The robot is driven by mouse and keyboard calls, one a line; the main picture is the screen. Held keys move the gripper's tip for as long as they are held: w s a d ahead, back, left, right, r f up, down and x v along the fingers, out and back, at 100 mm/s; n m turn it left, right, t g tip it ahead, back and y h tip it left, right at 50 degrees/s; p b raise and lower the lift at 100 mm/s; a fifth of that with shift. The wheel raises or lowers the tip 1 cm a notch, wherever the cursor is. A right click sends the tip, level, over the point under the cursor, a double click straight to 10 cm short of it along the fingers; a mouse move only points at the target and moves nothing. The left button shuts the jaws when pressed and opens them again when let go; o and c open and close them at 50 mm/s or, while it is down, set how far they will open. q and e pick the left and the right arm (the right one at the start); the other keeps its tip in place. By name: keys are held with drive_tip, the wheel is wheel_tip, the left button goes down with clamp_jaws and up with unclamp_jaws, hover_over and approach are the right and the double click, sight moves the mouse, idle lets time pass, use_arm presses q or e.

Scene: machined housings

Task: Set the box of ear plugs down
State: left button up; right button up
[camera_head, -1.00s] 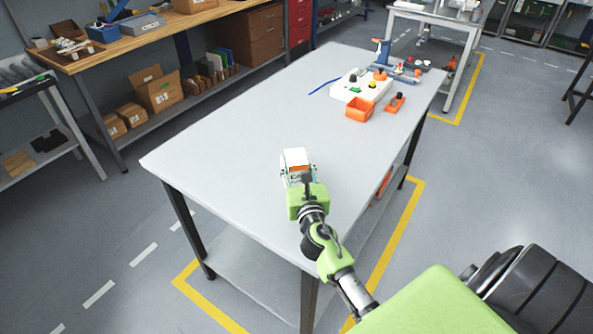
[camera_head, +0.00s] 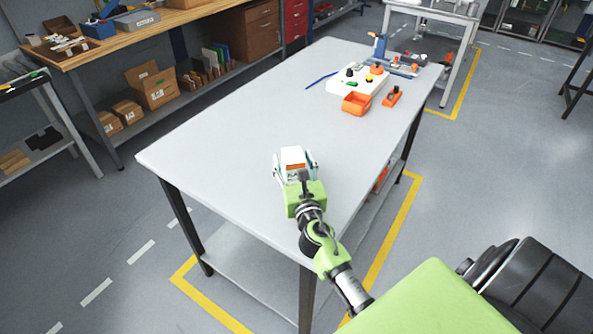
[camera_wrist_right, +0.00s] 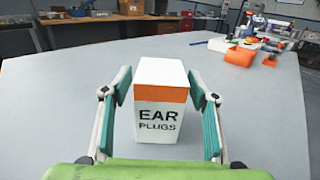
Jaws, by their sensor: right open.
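The box of ear plugs (camera_wrist_right: 160,105) is white with an orange band and dark lettering. It stands upright on the grey table (camera_head: 225,130) near its front end, and it also shows in the head view (camera_head: 292,155), partly hidden by my gripper. My right gripper (camera_wrist_right: 160,110) is open, with one finger on each side of the box. Gaps show between the fingers and the box in the wrist view. In the head view the right gripper (camera_head: 295,170) is low over the table top. My left gripper is not in view.
At the table's far end are an orange bin (camera_head: 356,103), a white block with buttons (camera_head: 350,84), a small orange part (camera_head: 392,96) and a blue strip (camera_head: 321,80). The middle of the table is clear. A wooden workbench (camera_head: 160,32) stands behind at the left.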

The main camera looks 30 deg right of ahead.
drive_tip(key=b+v, duration=0.2)
drive_tip(key=v, duration=0.8)
drive_tip(key=shift+s+a+f, duration=0.1)
drive_tip(key=shift+s+a, duration=0.05)
drive_tip(key=shift+s, duration=0.2)
drive_tip(key=shift+s+a, duration=0.25)
drive_tip(key=shift+s, duration=0.3)
